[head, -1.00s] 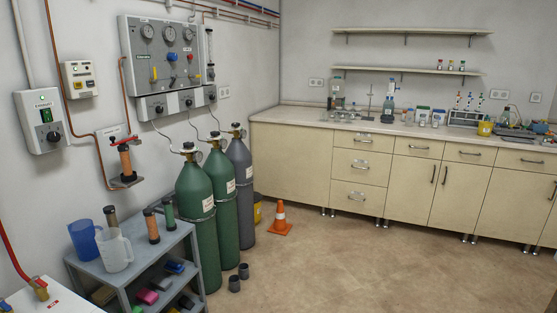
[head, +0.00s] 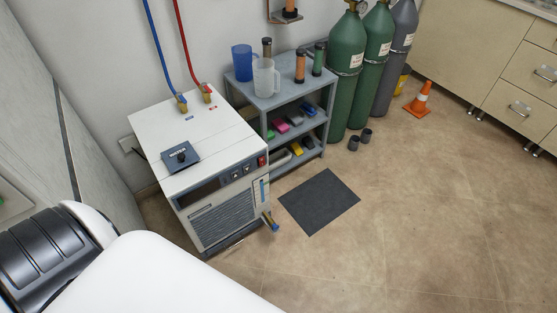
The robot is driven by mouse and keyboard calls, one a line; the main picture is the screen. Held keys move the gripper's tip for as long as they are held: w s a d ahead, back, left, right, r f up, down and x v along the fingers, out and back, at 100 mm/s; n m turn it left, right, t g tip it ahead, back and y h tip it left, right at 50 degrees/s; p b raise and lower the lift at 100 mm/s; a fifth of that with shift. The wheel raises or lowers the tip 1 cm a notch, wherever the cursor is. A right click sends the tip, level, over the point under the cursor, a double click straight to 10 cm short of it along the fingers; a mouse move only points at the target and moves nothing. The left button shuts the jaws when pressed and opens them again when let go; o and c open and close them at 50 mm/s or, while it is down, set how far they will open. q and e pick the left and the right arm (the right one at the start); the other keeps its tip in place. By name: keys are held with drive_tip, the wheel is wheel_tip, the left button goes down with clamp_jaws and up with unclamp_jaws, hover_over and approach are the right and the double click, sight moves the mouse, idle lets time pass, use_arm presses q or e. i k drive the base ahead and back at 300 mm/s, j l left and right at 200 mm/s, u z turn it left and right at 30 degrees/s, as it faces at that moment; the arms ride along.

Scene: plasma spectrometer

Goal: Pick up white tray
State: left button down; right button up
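A white boxy unit (head: 200,150) with blue and red hoses stands by the wall. Beside it is a grey shelf cart (head: 285,92) with jugs and small coloured items. Gas cylinders (head: 348,75), an orange cone (head: 420,100) and a dark floor mat (head: 319,201) follow. Floor at right is clear.

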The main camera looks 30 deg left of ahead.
sight(276, 160)
drive_tip(key=u, duration=0.3)
drive_tip(key=i+l+u, duration=0.1)
drive_tip(key=u, duration=0.35)
drive_tip(key=i+l+u, duration=0.25)
drive_tip(key=u, duration=0.2)
drive_tip(key=i+l+u, duration=0.25)
drive_tip(key=u, duration=0.2)
